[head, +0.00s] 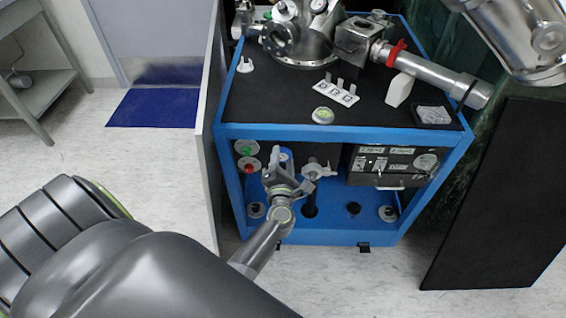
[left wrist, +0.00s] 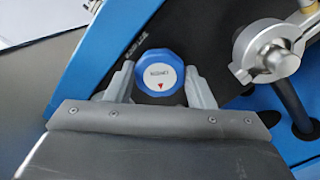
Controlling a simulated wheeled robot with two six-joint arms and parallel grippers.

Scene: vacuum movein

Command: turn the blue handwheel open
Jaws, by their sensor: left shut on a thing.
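The blue handwheel (left wrist: 157,68) has a scalloped blue rim and a white centre cap with lettering and a red triangle pointing toward the bottom of the left wrist view. My left gripper (left wrist: 159,83) has one finger on each side of it and is shut on its rim. In the head view the left gripper (head: 283,171) reaches into the open front of the blue frame, and only a bit of the handwheel (head: 286,155) shows between the fingers. My right gripper is not in view.
A metal valve fitting (head: 315,170) stands just right of the gripper; it also shows in the left wrist view (left wrist: 268,55). Green (head: 246,149) and red (head: 249,168) knobs sit to the left, a control box (head: 390,165) to the right. A pale panel (head: 208,130) flanks the blue frame (head: 345,133).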

